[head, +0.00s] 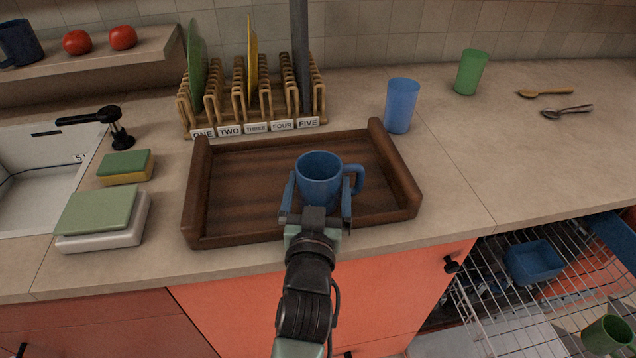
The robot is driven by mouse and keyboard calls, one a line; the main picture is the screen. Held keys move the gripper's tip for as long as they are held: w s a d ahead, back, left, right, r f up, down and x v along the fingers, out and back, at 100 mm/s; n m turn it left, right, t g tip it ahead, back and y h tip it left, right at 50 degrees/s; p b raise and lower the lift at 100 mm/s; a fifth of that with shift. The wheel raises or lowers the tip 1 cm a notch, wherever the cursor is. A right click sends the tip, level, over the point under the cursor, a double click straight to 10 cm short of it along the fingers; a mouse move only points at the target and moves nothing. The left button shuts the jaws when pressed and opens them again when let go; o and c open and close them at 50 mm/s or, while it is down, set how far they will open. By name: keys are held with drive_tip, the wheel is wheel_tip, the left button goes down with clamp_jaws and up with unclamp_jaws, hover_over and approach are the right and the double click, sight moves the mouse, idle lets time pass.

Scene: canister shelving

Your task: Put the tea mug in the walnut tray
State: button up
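The blue tea mug (318,181) is upright over the front right part of the walnut tray (240,228), its handle pointing right. My gripper (318,196) reaches in from the front with one finger on each side of the mug, close to its walls. I cannot tell whether the fingers press on it or stand slightly apart. The mug's lower part is partly hidden by my gripper, so I cannot tell whether it rests on the tray floor. The rest of the tray is empty.
A wooden plate rack (255,103) stands behind the tray, and a blue cup (401,105) by its back right corner. A sponge (125,167) and stacked boxes (103,218) lie left, beside the sink. An open wire drawer (490,300) is at lower right. The right counter is largely clear.

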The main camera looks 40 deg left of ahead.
drive_tip(key=shift+r, duration=0.2)
drive_tip(key=shift+s+d+f, duration=0.1)
drive_tip(key=shift+s+d, duration=0.05)
drive_tip(key=shift+s, duration=0.1)
drive_tip(key=b+v, duration=0.1)
drive_tip(key=v, duration=1)
drive_tip(key=shift+s+b, duration=0.2)
drive_tip(key=shift+b, duration=0.15)
drive_tip(key=shift+d, duration=0.1)
drive_tip(key=w+d+r+m+t+h, duration=0.1)
drive_tip(key=w+d+r+t, duration=0.15)
drive_tip(key=r, duration=0.55)
drive_tip(key=w+d+r+t+h, duration=0.1)
drive_tip(key=w+d+r+t, duration=0.2)
drive_tip(key=r, duration=0.4)
drive_tip(key=w+d+r+m+t+h, duration=0.1)
drive_tip(key=w+d+r, duration=0.1)
drive_tip(key=d+r, duration=0.45)
drive_tip(key=s+d+r+m+t+h, duration=0.2)
drive_tip(key=d+r, duration=0.3)
drive_tip(key=r, duration=0.5)
drive_tip(key=s+d+r+m+t+h, duration=0.2)
drive_tip(key=s+d+r+t+h, duration=0.2)
drive_tip(key=r, duration=0.7)
drive_tip(key=shift+d+m+h, duration=0.3)
drive_tip(key=shift+d+h, duration=0.25)
drive_tip(key=shift+h, duration=0.05)
